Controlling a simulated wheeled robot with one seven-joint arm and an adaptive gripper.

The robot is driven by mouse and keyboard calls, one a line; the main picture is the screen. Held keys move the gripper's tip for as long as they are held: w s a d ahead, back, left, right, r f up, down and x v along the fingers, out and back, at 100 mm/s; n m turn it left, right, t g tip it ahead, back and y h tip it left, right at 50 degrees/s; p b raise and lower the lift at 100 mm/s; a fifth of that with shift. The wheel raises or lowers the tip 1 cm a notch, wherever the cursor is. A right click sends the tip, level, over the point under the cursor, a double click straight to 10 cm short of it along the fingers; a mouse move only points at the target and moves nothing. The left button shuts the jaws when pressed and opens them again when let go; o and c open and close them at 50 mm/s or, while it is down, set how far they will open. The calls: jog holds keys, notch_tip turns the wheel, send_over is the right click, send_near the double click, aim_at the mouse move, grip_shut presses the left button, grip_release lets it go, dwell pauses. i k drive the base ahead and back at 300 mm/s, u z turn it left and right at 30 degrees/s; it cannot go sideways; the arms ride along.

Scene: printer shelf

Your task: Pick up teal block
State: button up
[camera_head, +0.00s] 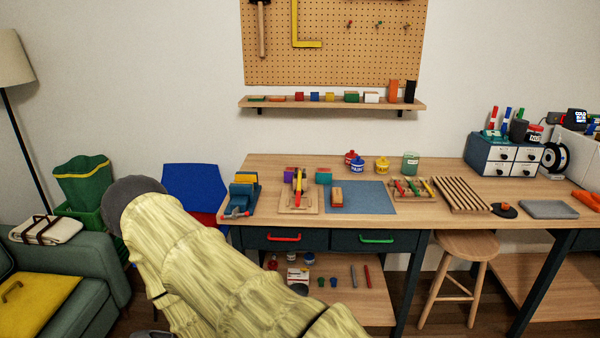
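A teal block (323,176) sits on the wooden workbench (415,215), left of the middle of its top and near the blue mat. A purple block (289,174) is to its left, and a wooden block with a reddish top (337,197) is just in front of it. A wooden board (285,206) with red and yellow tools lies to its front left. My gripper is not in view, so its state and its distance from the block are hidden.
A blue mat (362,198) lies right of the block. Paint pots (382,164) stand behind. A blue vise (243,196) is at the bench's left end. A wall shelf (330,104) holds small blocks. A stool (466,243) stands in front. My sleeved arm covers the lower left.

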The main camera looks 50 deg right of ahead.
aim_at(324, 174)
jog(key=z, duration=0.35)
jog(key=i, duration=0.9)
jog(key=z, duration=0.7)
